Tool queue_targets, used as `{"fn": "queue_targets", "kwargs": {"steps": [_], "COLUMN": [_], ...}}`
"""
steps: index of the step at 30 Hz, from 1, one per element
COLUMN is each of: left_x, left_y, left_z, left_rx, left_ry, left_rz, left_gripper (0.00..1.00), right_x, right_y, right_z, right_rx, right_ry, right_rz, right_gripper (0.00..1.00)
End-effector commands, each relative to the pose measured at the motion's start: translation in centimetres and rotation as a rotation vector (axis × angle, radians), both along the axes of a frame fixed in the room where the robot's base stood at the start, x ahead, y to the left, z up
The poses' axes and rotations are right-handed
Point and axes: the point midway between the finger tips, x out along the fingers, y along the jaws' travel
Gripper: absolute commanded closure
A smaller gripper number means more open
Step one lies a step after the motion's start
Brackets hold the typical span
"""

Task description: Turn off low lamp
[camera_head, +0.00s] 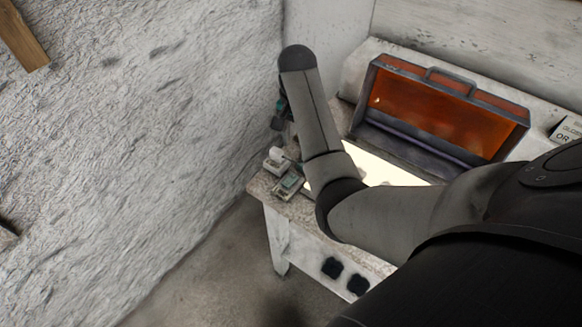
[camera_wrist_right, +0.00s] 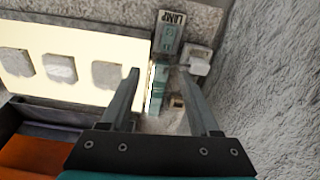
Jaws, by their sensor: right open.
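My right arm reaches over the bench, and my right gripper (camera_head: 281,115) is mostly hidden behind it in the head view. In the right wrist view the right gripper (camera_wrist_right: 160,72) is open, its two fingers on either side of a narrow teal strip. A label plate reading LAMP (camera_wrist_right: 171,20) lies just beyond the fingertips. A small white block-like part (camera_wrist_right: 197,62) is beside the right fingertip. I cannot tell whether any finger touches these. A bright cream lit panel (camera_wrist_right: 122,46) lies to the left; it also shows partly behind my arm in the head view (camera_head: 375,160). My left gripper is not in view.
Several grey lumps lie on the lit panel. An open case with an orange lid (camera_head: 425,98) stands at the back of the white bench (camera_head: 281,235). Small white and green devices (camera_head: 288,183) sit at the bench's left end. A rough plaster wall (camera_head: 140,130) stands close on the left.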

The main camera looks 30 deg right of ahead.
Motion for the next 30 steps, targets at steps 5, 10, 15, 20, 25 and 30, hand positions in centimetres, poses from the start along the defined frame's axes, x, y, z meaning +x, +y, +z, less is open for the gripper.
{"fn": "queue_targets", "kwargs": {"steps": [5,10,15,20,25,30], "left_x": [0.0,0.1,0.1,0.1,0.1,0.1], "left_y": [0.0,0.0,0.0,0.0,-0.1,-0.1], "left_z": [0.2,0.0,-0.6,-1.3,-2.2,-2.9], "left_rx": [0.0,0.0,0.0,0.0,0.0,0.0], "left_ry": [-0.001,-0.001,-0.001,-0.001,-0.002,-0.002], "left_rz": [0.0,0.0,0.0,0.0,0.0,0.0], "left_gripper": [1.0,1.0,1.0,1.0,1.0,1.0], "right_x": [1.1,1.1,1.0,1.0,1.0,1.1], "right_y": [0.2,0.2,0.2,0.2,0.1,0.2], "right_z": [2.0,0.9,-2.3,-5.9,-9.4,-11.9], "right_rx": [0.04,0.044,0.043,0.043,0.043,0.042], "right_ry": [0.013,0.018,0.02,0.019,0.017,0.015], "right_rz": [-0.079,-0.088,-0.087,-0.086,-0.086,-0.086], "right_gripper": [0.38,0.38,0.38,0.38,0.38,0.38]}}
